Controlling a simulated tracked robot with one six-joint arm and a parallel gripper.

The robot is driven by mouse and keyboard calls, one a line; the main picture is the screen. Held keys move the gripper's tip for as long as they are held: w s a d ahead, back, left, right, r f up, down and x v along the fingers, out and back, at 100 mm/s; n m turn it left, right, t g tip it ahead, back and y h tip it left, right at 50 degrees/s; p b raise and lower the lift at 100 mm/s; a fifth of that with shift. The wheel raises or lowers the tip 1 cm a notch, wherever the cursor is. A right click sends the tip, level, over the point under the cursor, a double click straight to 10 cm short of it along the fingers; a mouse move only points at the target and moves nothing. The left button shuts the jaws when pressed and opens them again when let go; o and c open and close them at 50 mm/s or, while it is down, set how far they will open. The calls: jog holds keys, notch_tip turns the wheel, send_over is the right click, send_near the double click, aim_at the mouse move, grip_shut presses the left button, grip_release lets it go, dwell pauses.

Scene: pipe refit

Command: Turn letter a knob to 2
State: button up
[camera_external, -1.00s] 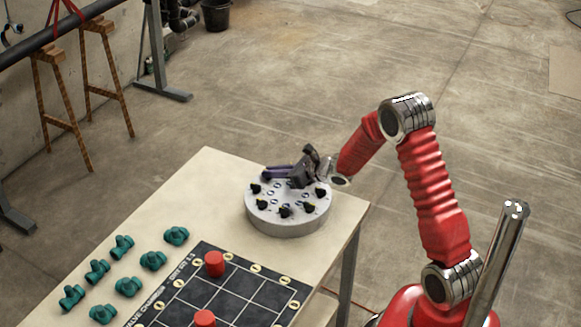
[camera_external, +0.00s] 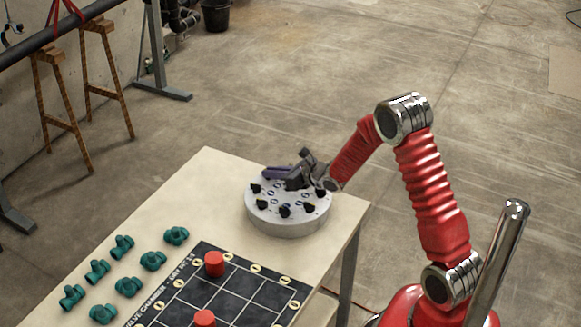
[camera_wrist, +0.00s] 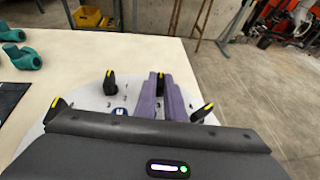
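A round grey panel (camera_external: 285,222) stands on the table with several black knobs around its rim. In the wrist view, the panel's top (camera_wrist: 92,103) carries black knobs with yellow marks, one at the left (camera_wrist: 110,83) and one at the right (camera_wrist: 205,112). My gripper (camera_wrist: 161,82) has its two purple fingers pointing across the panel to the far rim. A knob with a yellow mark shows in the narrow gap between the fingertips; whether they touch it I cannot tell. The letters and numbers are too small to read.
Several green valves (camera_external: 153,261) lie on the table (camera_external: 205,185) left of the panel. A black grid board (camera_external: 235,300) with red cylinders (camera_external: 214,263) is in front. The table's right edge is close to the panel. Wooden trestles (camera_external: 60,110) stand behind.

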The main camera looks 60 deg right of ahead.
jog(key=o, duration=0.4)
jog(key=shift+s+f, duration=0.1)
jog(key=shift+f, duration=0.1)
jog(key=shift+o, duration=0.2)
jog(key=shift+r, duration=0.15)
jog(key=v, duration=1.3)
jog(key=shift+s+a, duration=0.1)
jog(key=shift+s, duration=0.25)
